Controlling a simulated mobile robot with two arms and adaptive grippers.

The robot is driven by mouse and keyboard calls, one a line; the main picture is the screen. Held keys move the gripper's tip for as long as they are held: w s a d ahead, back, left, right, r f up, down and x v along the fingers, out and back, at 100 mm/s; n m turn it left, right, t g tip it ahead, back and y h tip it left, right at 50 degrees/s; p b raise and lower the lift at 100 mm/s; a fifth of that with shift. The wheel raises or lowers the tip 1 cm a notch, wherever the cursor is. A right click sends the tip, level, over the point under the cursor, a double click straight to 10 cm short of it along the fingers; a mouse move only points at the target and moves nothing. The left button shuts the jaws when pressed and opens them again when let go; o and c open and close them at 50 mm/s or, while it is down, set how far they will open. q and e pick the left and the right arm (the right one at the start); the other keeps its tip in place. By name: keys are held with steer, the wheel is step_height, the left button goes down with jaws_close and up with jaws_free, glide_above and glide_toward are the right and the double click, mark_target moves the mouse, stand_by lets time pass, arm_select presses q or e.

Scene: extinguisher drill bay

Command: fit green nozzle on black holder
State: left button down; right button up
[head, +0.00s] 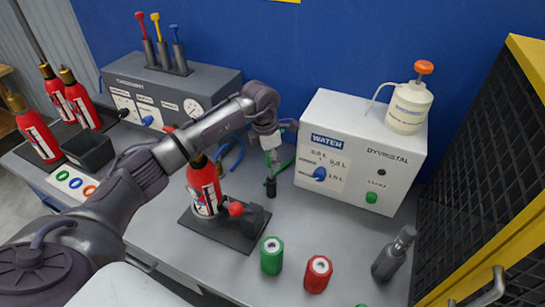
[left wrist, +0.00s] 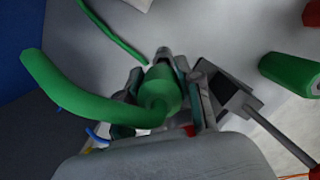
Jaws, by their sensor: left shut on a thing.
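My left gripper (head: 272,170) is above the bench in front of the white WATER box. It is shut on the green nozzle (left wrist: 158,92), which shows between the fingers in the left wrist view. A green hose (left wrist: 75,95) curves away from it, and a grey tip points ahead. A small black piece (head: 271,188) shows just below the gripper; I cannot tell whether it is the nozzle's end or a separate post. A black block (head: 252,222), possibly the holder, stands beside the red extinguisher (head: 205,188), apart from the gripper. My right gripper is not in view.
A green cylinder (head: 271,257), a red cylinder (head: 318,274) and a grey fitting (head: 394,256) stand at the front. The white box (head: 362,150) carries a dispenser bottle (head: 409,106). A yellow-framed mesh cabinet (head: 480,180) bounds the right.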

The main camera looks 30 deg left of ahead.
mark_target(266, 153)
arm_select(q)
steer(key=shift+f+b, duration=1.15)
steer(key=shift+f, duration=0.85)
steer(key=shift+f+b, duration=0.9)
steer(key=shift+f, duration=0.25)
steer(key=c, duration=0.7)
jaws_free()
steer(key=r, duration=0.4)
steer(key=s+r, duration=0.1)
steer(key=r, duration=0.3)
steer(key=a+r, duration=0.1)
steer(key=r, duration=0.3)
steer(key=shift+s, duration=0.2)
steer(key=shift+f, duration=0.1)
